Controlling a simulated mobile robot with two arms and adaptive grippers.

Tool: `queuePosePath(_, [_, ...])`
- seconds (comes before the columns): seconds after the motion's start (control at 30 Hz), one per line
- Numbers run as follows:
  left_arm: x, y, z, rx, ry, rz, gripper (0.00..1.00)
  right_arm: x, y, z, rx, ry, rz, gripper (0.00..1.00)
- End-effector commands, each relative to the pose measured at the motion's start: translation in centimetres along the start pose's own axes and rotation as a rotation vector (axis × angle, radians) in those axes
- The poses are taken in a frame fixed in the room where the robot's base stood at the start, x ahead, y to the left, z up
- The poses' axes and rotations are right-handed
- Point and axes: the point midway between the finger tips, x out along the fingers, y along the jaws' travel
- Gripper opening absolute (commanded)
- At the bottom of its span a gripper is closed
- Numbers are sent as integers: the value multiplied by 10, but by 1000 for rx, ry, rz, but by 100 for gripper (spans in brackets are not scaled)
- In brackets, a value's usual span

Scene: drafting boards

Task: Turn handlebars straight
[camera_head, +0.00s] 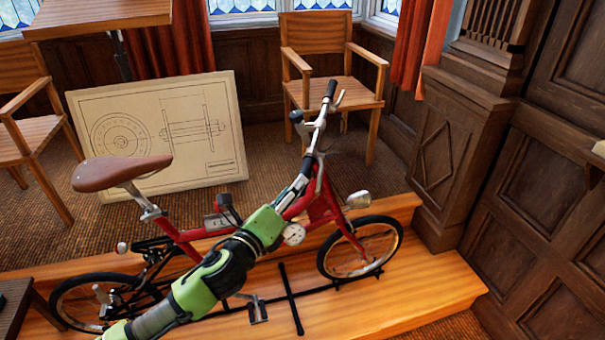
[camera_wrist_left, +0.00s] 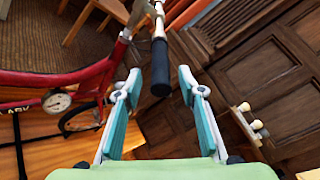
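A red bicycle (camera_head: 180,237) with a brown saddle stands on a wooden platform, front wheel to the right. Its handlebars (camera_head: 319,122) run from a black far grip (camera_head: 331,88) down towards my left gripper (camera_head: 291,195). How far they are turned from straight I cannot tell. In the left wrist view, the black near grip (camera_wrist_left: 160,72) shows end-on between the two spread teal fingers of my left gripper (camera_wrist_left: 160,84). Gaps show on both sides, so the fingers are not closed on it. My left arm hides part of the frame. My right gripper is not in view.
The wooden platform (camera_head: 430,295) ends at the right near dark panelling (camera_head: 540,190). A drawing board (camera_head: 225,130) leans behind the bicycle, with a wooden chair (camera_head: 318,40) beyond. A white gauge (camera_head: 294,233) sits on the bicycle. Pale knobs (camera_wrist_left: 256,124) project from the panelling.

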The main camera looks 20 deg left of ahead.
Motion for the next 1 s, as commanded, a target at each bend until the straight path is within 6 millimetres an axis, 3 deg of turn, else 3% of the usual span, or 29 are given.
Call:
queuePosePath(0.1, [22, -2, 2, -2, -2, 0, 36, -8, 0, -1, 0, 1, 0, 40])
queuePosePath(0.3, [46, -1, 1, -2, -1, 0, 36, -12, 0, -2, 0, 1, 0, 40])
queuePosePath(0.77, [56, 0, -1, -1, 1, -1, 36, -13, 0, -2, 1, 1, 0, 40])
queuePosePath(0.9, [55, 0, 0, -1, 1, -1, 3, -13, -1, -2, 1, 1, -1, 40])
queuePosePath(1.0, [55, 0, 0, -1, 1, -1, 0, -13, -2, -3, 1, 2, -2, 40])
